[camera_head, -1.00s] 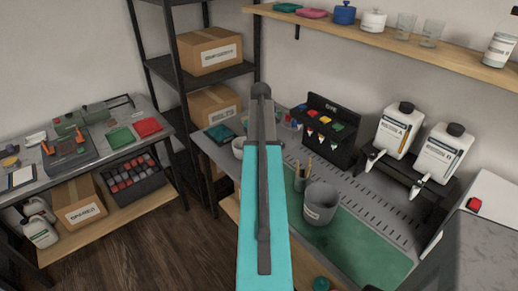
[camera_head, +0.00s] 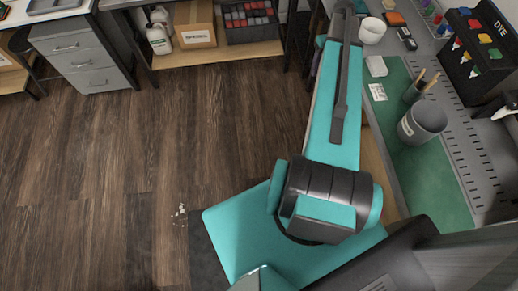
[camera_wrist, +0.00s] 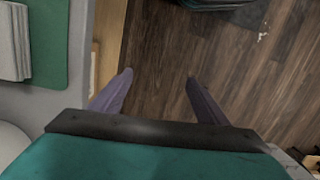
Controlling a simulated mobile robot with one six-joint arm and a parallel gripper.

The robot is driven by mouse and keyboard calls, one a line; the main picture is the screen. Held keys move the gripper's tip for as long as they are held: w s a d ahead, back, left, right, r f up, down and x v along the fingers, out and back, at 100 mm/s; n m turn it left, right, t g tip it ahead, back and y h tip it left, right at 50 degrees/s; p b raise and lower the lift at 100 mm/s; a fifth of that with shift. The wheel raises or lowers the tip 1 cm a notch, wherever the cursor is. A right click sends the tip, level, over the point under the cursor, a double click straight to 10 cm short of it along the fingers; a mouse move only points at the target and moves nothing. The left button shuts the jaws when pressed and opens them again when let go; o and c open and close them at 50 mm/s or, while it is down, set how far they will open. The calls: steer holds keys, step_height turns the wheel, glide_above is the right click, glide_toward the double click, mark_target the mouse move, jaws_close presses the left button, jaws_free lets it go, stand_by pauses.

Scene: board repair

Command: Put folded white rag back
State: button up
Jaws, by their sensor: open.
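The folded white rag (camera_head: 376,66) lies at the far left edge of the green mat (camera_head: 440,180) on the workbench. It also shows at the left edge of the wrist view (camera_wrist: 12,42), partly cut off, as a layered white stack. My gripper (camera_wrist: 158,79) is open, and its two fingers stand apart with only the wooden floor visible between them. The rag is off to the left of the fingers in the wrist view, and they do not touch it.
A white tub (camera_head: 372,30) stands behind the rag. A dye rack (camera_head: 480,45) is at the right. The floor left of my arm is mostly clear.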

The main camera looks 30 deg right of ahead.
steer(key=s+a+f+g, duration=0.1)
steer(key=s+a+f, duration=0.1)
steer(key=a+f, duration=0.5)
steer(key=s+a+f+n+g, duration=0.1)
steer(key=a+f, duration=0.2)
steer(key=a, duration=0.7)
steer(key=s+a+f, duration=0.2)
steer(key=a+f, duration=0.4)
steer(key=a, duration=0.3)
steer(key=s+a+f+g, duration=0.1)
steer(key=s+a+f, duration=0.2)
steer(key=s+a, duration=0.4)
steer(key=s+a+f+n+g+h, duration=0.1)
steer(key=s+a+f, duration=0.3)
steer(key=s+a, duration=0.3)
steer(key=shift+s+a+f+n, duration=0.2)
steer(key=shift+s+f+n, duration=0.1)
steer(key=shift+s, duration=0.6)
steer(key=shift+f+g+b, duration=0.3)
steer(key=shift+f+b, duration=0.25)
steer(key=shift+b, duration=0.05)
